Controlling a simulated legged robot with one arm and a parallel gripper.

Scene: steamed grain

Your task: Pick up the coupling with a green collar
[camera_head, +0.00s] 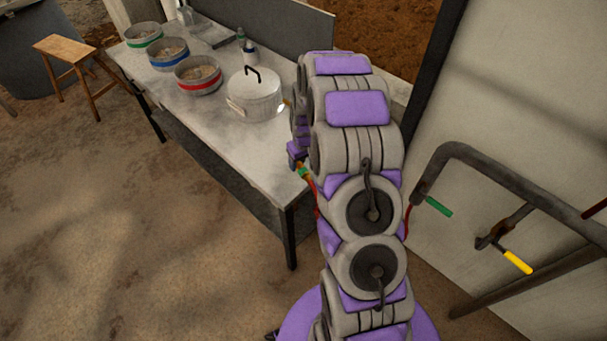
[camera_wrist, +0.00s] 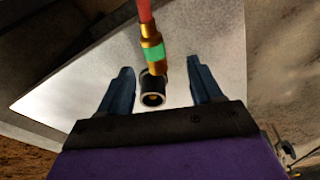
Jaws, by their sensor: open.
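The coupling with a green collar (camera_wrist: 152,55) is in the upper middle of the wrist view. It has a brass body and a red hose at its top end. A dark round socket-like end (camera_wrist: 153,90) shows at its lower end; I cannot tell if it is part of the coupling. My gripper (camera_wrist: 160,66) is open, with one dark blue finger on each side of the coupling and visible gaps to both. In the head view the coupling (camera_head: 304,173) shows small beside my arm, near the table's right edge. My fingers are mostly hidden there.
The table (camera_head: 180,108) holds a lidded white pot (camera_head: 254,96) and several steel bowls of grain, one with a red band (camera_head: 198,85). At right, a dark pipe frame (camera_head: 480,158) carries green (camera_head: 438,206) and yellow (camera_head: 517,262) handles.

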